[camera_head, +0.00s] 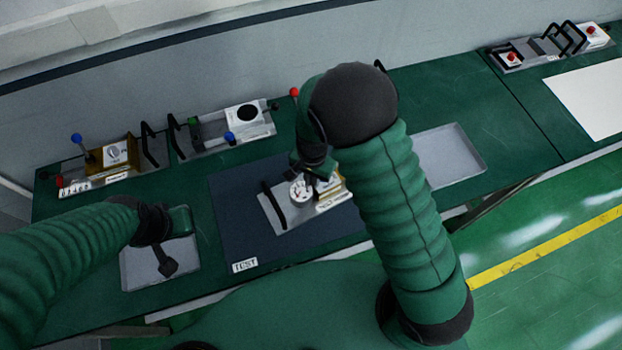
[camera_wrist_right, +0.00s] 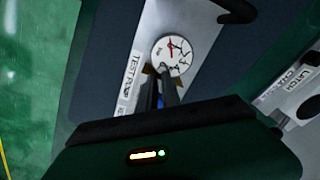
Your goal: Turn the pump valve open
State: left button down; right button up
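The pump module (camera_head: 290,215) is a grey plate on the dark blue test mat, with a black handle at its left and a white round gauge (camera_head: 299,190). The gauge also shows in the right wrist view (camera_wrist_right: 172,55), beside a "TEST PUMP" label. My right gripper (camera_head: 322,172) points down over the module, just right of the gauge. In the wrist view its dark fingers (camera_wrist_right: 160,92) are close together at small brass-coloured parts below the gauge. They hide most of the valve, so I cannot tell a grip. My left gripper (camera_head: 168,262) hangs over the left grey tray.
Panels with a blue-knobbed lever (camera_head: 77,140), black handles and a red-topped lever (camera_head: 294,92) line the back of the green bench. A grey tray (camera_head: 450,155) lies right of my right arm. Another module (camera_head: 510,58) stands at the far right.

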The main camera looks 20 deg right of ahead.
jog(key=o, duration=0.5)
jog(key=shift+d+f, duration=0.1)
jog(key=shift+d, duration=0.45)
jog(key=shift+c, duration=0.2)
jog(key=o, duration=0.4)
jog(key=shift+a, duration=0.55)
jog(key=shift+a+r, duration=0.15)
jog(key=shift+r, duration=0.2)
notch_tip(320, 180, up, 16)
jog(key=f+b, duration=0.1)
jog(key=b, duration=0.1)
jog(key=w+d+n+b, duration=0.25)
jog(key=d+b, duration=0.25)
jog(key=b, duration=0.3)
pick_arm(q)
jog(key=s+x, duration=0.2)
jog(key=x, duration=0.7)
jog(key=shift+d+f, duration=0.25)
jog(key=shift+d, duration=0.15)
pick_arm(e)
jog(key=shift+n, duration=0.25)
jog(key=f, duration=1.5)
jog(key=shift+s+a+f, duration=0.2)
jog(key=shift+s+f, duration=0.15)
